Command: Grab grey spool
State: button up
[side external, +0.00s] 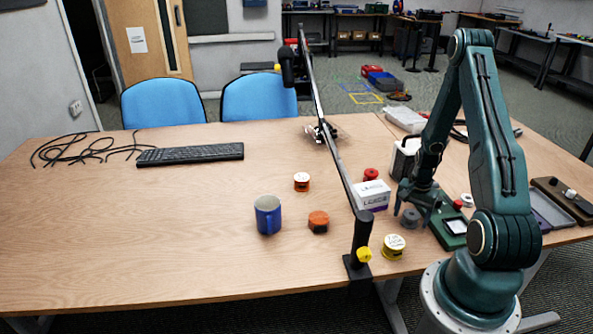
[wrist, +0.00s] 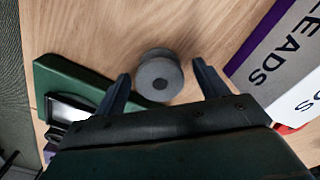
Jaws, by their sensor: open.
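The grey spool (wrist: 157,76) stands on the wooden table, and in the wrist view it sits between and just beyond my two fingertips. It also shows in the side view (side external: 410,217), right below my gripper (side external: 418,205). In the wrist view my gripper (wrist: 160,84) is open, with one dark finger on each side of the spool. Nothing is held.
A white and purple box marked LEADS (side external: 372,194) stands close on one side, and a green device (side external: 449,228) on the other. A dark pole (side external: 335,150) crosses the table.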

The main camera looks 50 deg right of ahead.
aim_at(412, 213)
jog(key=shift+f, duration=0.25)
dwell(0.3)
jog(key=c, duration=1)
jog(key=shift+r, duration=0.1)
jog(key=shift+c, duration=0.2)
notch_tip(412, 213, up, 20)
dwell(0.7)
